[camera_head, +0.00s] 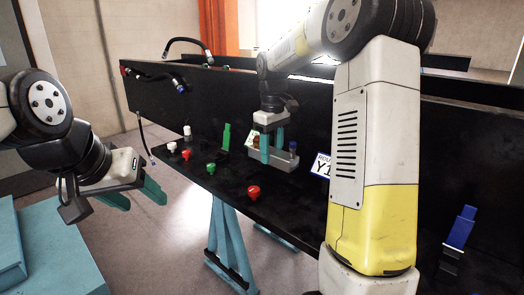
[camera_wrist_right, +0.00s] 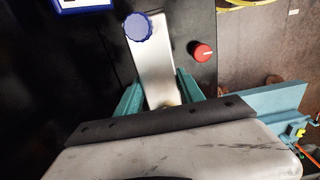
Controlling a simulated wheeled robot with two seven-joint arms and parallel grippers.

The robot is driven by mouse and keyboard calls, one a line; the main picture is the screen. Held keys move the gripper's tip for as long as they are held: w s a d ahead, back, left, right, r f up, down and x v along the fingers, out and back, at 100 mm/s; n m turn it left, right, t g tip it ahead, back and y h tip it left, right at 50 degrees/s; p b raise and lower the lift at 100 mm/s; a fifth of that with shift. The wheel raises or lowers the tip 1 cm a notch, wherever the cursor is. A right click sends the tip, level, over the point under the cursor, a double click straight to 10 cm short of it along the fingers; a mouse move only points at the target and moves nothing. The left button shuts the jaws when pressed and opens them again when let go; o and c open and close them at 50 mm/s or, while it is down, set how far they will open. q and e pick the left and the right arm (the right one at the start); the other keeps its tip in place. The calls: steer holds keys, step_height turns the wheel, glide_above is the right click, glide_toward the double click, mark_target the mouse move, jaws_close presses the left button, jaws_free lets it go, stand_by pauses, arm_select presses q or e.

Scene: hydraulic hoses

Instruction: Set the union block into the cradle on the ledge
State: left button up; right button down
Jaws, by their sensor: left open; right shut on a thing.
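A grey union block (camera_head: 287,162) with a blue cap (camera_head: 293,146) is at the ledge (camera_head: 225,180) in the head view. In the right wrist view the pale block (camera_wrist_right: 152,65) runs away from the gripper, with the round blue cap (camera_wrist_right: 137,27) at its far end. My right gripper (camera_head: 272,156) points down and is shut on the block; its teal fingers (camera_wrist_right: 160,95) lie on either side of it. I cannot tell whether the block rests on anything. No cradle can be clearly made out. My left gripper (camera_head: 139,195) is open and empty, left of the ledge.
Red-capped fittings (camera_head: 253,192) and white-capped ones stand on the ledge to the left. A green upright (camera_head: 226,136) stands behind them, and a blue one (camera_head: 461,227) far right. A lettered sign (camera_head: 320,166) is right of the block. Dark hoses (camera_head: 187,44) hang on the back panel.

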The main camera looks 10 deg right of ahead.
steer(key=shift+s, duration=0.1)
steer(key=shift+f, duration=2.9)
steer(key=shift+f, duration=0.8)
steer(key=c, duration=0.7)
jaws_free()
steer(key=shift+o, duration=0.2)
step_height(320, 180, up, 8)
steer(key=shift+f, duration=0.25)
steer(key=shift+r, duration=0.1)
